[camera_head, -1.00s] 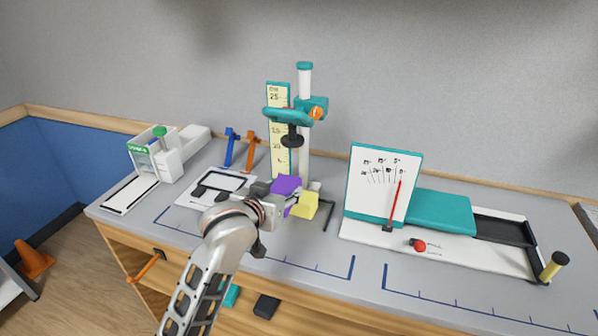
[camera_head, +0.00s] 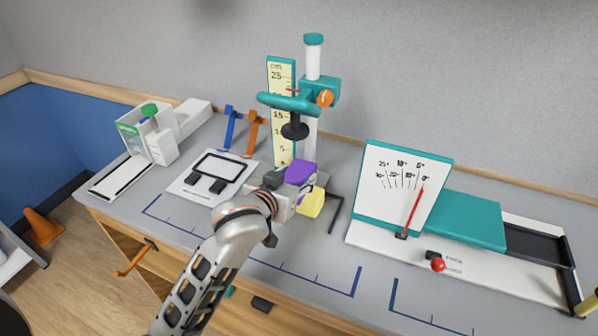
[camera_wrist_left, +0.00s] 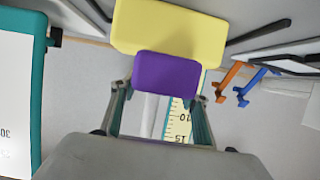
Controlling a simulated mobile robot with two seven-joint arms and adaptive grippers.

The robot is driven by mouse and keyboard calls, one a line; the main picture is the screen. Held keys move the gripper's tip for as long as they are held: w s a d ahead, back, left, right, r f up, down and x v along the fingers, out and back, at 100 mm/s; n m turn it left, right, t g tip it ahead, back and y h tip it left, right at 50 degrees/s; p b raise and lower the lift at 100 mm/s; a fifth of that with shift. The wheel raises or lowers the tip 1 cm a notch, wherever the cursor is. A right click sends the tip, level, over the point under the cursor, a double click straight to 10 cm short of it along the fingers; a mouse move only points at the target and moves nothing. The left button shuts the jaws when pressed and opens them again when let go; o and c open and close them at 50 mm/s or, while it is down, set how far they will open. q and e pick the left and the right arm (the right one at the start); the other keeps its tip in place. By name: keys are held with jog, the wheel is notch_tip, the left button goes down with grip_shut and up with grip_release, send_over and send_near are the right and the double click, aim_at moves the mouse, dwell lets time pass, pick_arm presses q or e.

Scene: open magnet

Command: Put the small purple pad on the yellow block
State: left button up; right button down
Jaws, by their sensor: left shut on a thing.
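The small purple pad (camera_head: 301,172) is held by my left gripper (camera_head: 297,183) in front of the stand. The yellow block (camera_head: 312,204) is just below and to the right of the pad in the head view, partly hidden by the gripper. In the left wrist view the pad (camera_wrist_left: 165,76) sits between the two fingers (camera_wrist_left: 165,97), and its edge overlaps the yellow block (camera_wrist_left: 170,33) in the picture. I cannot tell whether pad and block touch. My right gripper is in neither view.
A stand with a teal clamp (camera_head: 319,92) and a yellow ruler (camera_head: 280,90) rises right behind the gripper. A white dial board (camera_head: 395,185) stands to the right.

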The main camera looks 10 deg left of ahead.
pick_arm(q)
jog(key=shift+s, duration=0.1)
jog(key=shift+s+r, duration=0.15)
jog(key=shift+s, duration=0.05)
jog(key=o, duration=1)
jog(key=shift+w+f, duration=0.1)
jog(key=shift+f, duration=0.1)
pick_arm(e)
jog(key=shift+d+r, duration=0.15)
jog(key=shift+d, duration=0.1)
pick_arm(q)
jog(key=shift+r, duration=0.1)
jog(key=shift+r, duration=0.1)
jog(key=v, duration=1.2)
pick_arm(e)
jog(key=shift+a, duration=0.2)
